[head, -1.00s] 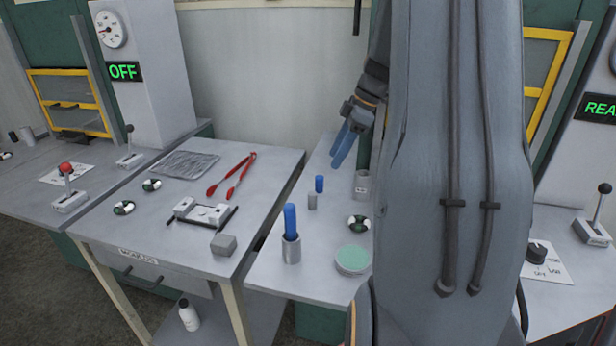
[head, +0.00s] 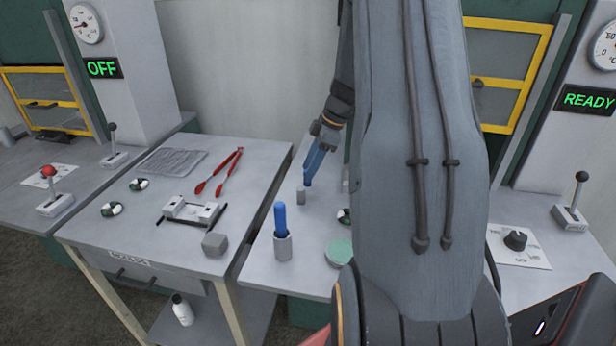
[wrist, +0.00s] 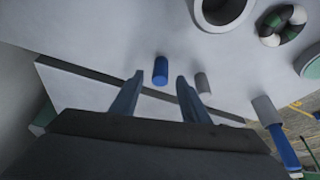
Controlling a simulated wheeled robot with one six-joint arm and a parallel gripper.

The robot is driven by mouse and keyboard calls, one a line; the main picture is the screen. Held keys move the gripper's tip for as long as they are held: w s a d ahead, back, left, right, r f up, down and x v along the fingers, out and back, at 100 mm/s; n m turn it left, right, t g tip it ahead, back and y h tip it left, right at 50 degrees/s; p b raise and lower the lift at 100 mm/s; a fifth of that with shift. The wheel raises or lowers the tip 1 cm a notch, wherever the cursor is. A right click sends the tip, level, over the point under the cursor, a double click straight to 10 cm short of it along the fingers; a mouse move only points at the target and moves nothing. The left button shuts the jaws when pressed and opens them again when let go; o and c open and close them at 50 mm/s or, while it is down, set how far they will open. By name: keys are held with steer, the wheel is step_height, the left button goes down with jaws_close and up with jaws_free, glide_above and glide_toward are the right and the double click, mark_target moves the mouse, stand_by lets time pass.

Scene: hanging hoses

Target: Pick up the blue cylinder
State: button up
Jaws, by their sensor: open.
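A short blue cylinder (wrist: 160,70) stands on the table in the wrist view, seen between my fingertips and slightly past them. My gripper (wrist: 159,84) is open and empty, with a blue finger to each side of it in the picture. In the head view my gripper (head: 312,165) points down at the right table, and the short cylinder there is mostly lost against the blue fingers. A short grey cylinder (wrist: 203,82) stands just right of the right finger. A taller blue cylinder (head: 280,218) stands upright in a grey cup (head: 283,248) nearer the table's front.
A larger open grey cup (wrist: 222,10), a dark-and-white ring (wrist: 283,25) and a round green-topped tin (head: 340,251) are also on this table. A gap separates the tables.

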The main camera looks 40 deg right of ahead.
steer(key=shift+c, duration=0.3)
jaws_close()
